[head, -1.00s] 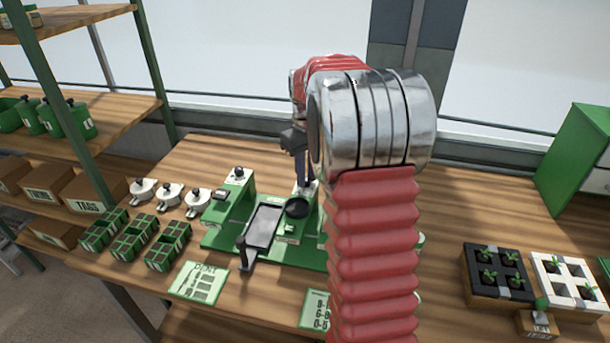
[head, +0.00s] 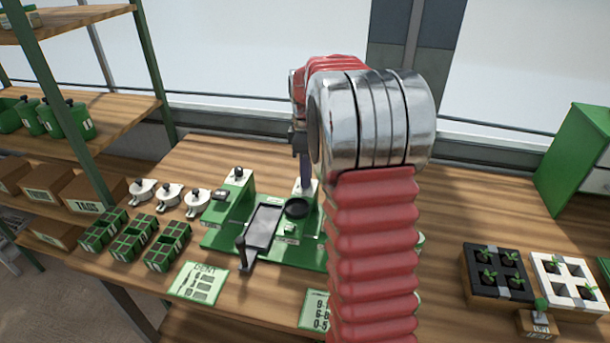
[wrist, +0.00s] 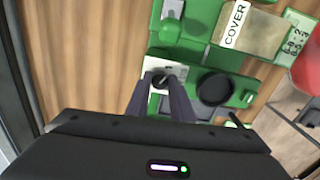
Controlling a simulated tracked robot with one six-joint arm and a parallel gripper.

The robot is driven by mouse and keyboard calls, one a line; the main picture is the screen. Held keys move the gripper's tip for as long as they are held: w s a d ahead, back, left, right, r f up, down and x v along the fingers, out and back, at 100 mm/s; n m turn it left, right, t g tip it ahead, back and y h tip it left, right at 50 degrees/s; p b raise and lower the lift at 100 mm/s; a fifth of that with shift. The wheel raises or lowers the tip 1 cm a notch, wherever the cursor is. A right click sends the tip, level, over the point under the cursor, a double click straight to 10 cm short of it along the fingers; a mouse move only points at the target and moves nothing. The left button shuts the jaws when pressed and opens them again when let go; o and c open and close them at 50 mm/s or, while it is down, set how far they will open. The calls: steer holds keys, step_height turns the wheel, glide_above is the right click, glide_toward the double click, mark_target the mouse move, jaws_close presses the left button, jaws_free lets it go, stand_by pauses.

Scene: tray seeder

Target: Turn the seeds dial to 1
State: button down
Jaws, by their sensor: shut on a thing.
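The green tray seeder (head: 218,242) stands on the wooden bench, partly behind my arm in the head view. My gripper (wrist: 162,80) points down at it and is shut on a small dark dial knob (wrist: 159,81) on a white plate (wrist: 152,66). I take this knob to be the seeds dial, but its label and pointer setting are too small or hidden to read. In the head view, my gripper (head: 305,184) reaches this white plate just behind the black round cup (head: 296,208). The knob itself is hidden there by the fingers.
A second knob (head: 239,173) tops the post at left. "COVER" is lettered on the seeder (wrist: 235,24). White lidded pots (head: 168,194) and green cell blocks (head: 168,246) stand left. Cards (head: 199,281) lie in front.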

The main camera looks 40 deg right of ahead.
steer(key=shift+w+a, duration=0.1)
steer(key=shift+w, duration=0.05)
steer(key=c, duration=1.6)
jaws_free()
steer(key=shift+o, duration=0.2)
step_height(320, 180, up, 14)
steer(key=shift+f, duration=0.15)
